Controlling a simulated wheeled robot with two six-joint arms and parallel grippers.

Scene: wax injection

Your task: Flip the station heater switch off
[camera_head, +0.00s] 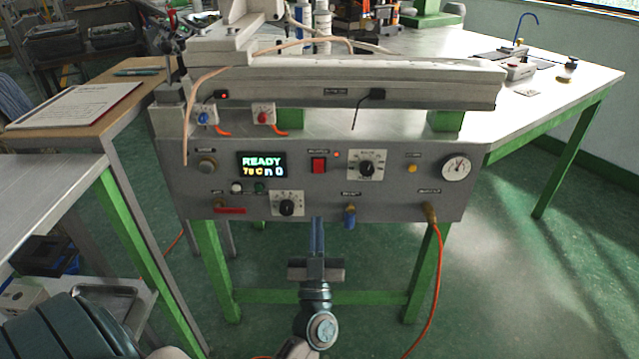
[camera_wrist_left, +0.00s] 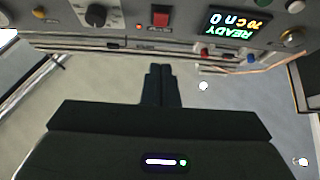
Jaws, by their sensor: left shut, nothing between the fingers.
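The red rocker switch (camera_head: 319,165) sits on the front of the grey control panel (camera_head: 390,208), right of the lit display (camera_head: 262,164). A small red light (camera_head: 336,154) glows beside it. In the left wrist view the panel is upside down, with the red switch (camera_wrist_left: 160,16) at the top centre. My left gripper (camera_head: 317,222) is below the switch at the panel's lower edge, pointing toward the panel. Its fingers (camera_wrist_left: 160,70) are shut and empty, apart from the switch. The switch's label is too small to read. My right gripper is not in view.
Nearby on the panel are an upper dial (camera_head: 367,165), a lower dial (camera_head: 287,204), a yellow button (camera_head: 412,168), a gauge (camera_head: 457,167) and a blue fitting (camera_head: 350,216). An orange hose (camera_head: 437,270) hangs at right. The display shows READY.

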